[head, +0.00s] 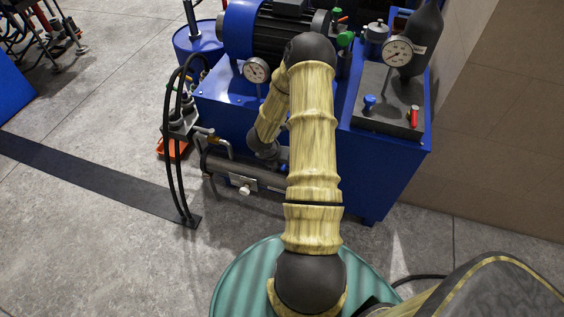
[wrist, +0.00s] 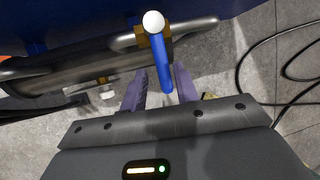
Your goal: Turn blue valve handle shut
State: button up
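The blue valve handle (wrist: 164,68) shows in the wrist view as a straight lever on a brass valve body (wrist: 143,42) with a white round cap (wrist: 153,22). The valve sits on a metal pipe. My gripper (wrist: 160,70) has two purple fingers, spread apart. The free end of the handle lies between them in the picture, with a visible gap on each side. I cannot tell how deep it is between the fingers. In the head view my arm hides the fingers, and I cannot make out the handle there.
A blue hydraulic unit (head: 388,160) carries a motor (head: 268,32), gauges (head: 398,52), a small blue knob (head: 369,103) and a red handle (head: 413,117). A dark cylinder (head: 240,172) runs low along its front. Black hoses (head: 172,140) hang at left. Grey floor (head: 110,240) is open at left.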

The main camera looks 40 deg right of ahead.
jog(key=shift+o, duration=0.3)
jog(key=shift+s+f, duration=0.15)
jog(key=shift+s, duration=0.05)
jog(key=shift+a, duration=0.1)
jog(key=w+p+v, duration=0.1)
jog(key=p+v, duration=0.1)
jog(key=v, duration=1.5)
jog(key=shift+s+r+p, duration=0.2)
jog(key=shift+s+p, duration=0.2)
jog(key=shift+s, duration=0.05)
